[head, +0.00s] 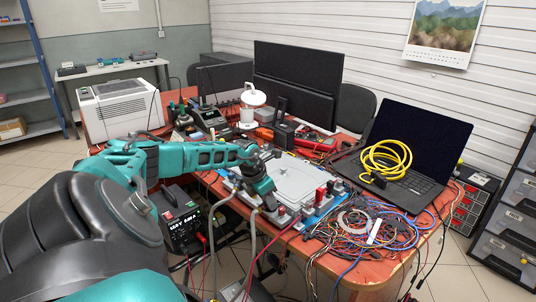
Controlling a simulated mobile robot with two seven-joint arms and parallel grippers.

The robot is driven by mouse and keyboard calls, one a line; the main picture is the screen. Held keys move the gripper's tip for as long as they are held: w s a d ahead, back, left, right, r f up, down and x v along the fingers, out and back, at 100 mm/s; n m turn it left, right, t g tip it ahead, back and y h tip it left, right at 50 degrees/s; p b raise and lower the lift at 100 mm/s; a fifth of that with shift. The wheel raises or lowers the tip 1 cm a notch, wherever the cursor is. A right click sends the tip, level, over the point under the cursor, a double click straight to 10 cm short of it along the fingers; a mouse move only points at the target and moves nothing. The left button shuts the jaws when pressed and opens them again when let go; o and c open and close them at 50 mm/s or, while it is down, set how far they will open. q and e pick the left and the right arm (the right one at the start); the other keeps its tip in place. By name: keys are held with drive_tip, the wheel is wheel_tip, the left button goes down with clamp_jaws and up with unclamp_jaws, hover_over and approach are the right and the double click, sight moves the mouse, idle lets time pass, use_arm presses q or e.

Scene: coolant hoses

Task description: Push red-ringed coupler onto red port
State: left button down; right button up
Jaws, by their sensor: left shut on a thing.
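My left gripper (264,187) reaches over the near left side of a pale grey unit on the table. It is shut on a hose end, mostly hidden by the fingers. I cannot make out a coloured ring on it. A grey hose (253,238) hangs down below the gripper over the table's front edge. Red fittings (320,194) stand at the right end of the unit's front, right of the gripper and apart from it. I cannot tell for sure which one is the red port. My right gripper is not in view.
A tangle of cables (360,235) lies right of the unit. A laptop (420,150) with a coiled yellow cable (385,160) stands behind it. A white lamp-like device (249,105), monitors (295,85) and tools crowd the back. A black box (183,222) is below the arm.

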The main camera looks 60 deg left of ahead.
use_arm(q)
drive_tip(key=c, duration=0.6)
unclamp_jaws()
drive_tip(key=shift+r, duration=0.1)
drive_tip(key=shift+a+r+p, duration=0.15)
drive_tip(key=shift+r+p, duration=0.45)
drive_tip(key=shift+r, duration=0.1)
wheel_tip(320, 180, up, 4)
drive_tip(key=p, duration=0.3)
drive_tip(key=shift+f, duration=0.25)
drive_tip(key=shift+r+p, duration=0.45)
drive_tip(key=shift+r, duration=0.55)
